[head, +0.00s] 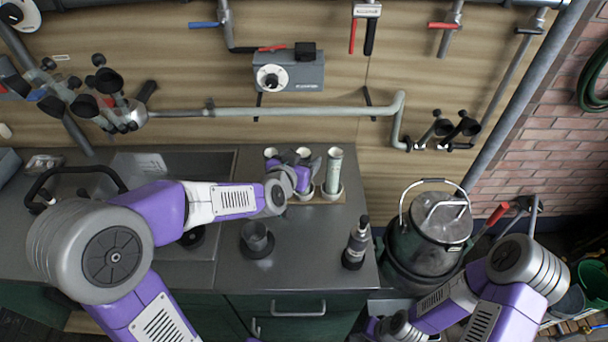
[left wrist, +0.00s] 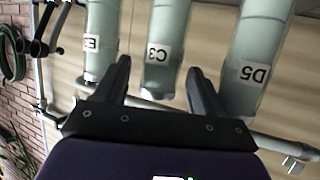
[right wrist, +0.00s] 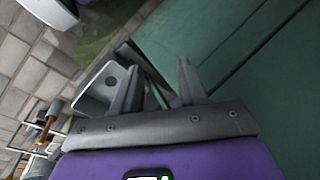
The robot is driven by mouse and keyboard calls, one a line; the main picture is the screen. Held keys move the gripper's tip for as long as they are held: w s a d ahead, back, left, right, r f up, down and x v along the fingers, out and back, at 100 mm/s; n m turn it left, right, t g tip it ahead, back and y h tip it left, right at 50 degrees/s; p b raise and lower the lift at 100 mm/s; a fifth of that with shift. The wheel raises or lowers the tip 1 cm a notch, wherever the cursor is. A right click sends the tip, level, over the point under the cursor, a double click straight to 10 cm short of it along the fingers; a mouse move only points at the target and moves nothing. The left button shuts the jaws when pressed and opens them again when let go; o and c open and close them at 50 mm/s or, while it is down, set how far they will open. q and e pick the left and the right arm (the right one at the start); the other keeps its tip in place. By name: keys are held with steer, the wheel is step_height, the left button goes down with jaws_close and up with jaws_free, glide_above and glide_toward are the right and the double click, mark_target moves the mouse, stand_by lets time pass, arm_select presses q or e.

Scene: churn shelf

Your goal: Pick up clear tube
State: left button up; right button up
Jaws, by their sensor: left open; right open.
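Three pale grey-green tubes stand upright in a row in a rack (head: 318,199) on the counter: a left tube (head: 270,153), a middle tube (head: 303,153) and a right tube (head: 334,165). I cannot tell which one is meant by clear. My left gripper (head: 304,180) is open in front of the middle tube. In the left wrist view its fingers (left wrist: 160,68) are spread on either side of the tube labelled C3 (left wrist: 165,28), with nothing gripped. A tube labelled D5 (left wrist: 260,40) and one whose label starts with E (left wrist: 101,20) flank it. My right gripper (right wrist: 158,78) is open and empty, low beside a green surface.
A dark cup (head: 257,238) and a dark bottle (head: 356,245) stand on the counter in front of the rack. A green lidded canister (head: 432,235) stands right of the counter. A grey pipe (head: 300,111) runs along the wall behind the tubes.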

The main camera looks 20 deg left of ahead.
mark_target(306, 155)
arm_select(q)
steer(key=x, duration=0.3)
steer(key=shift+w+b, duration=0.2)
steer(key=shift+b, duration=0.15)
steer(key=shift+c, duration=0.3)
jaws_close()
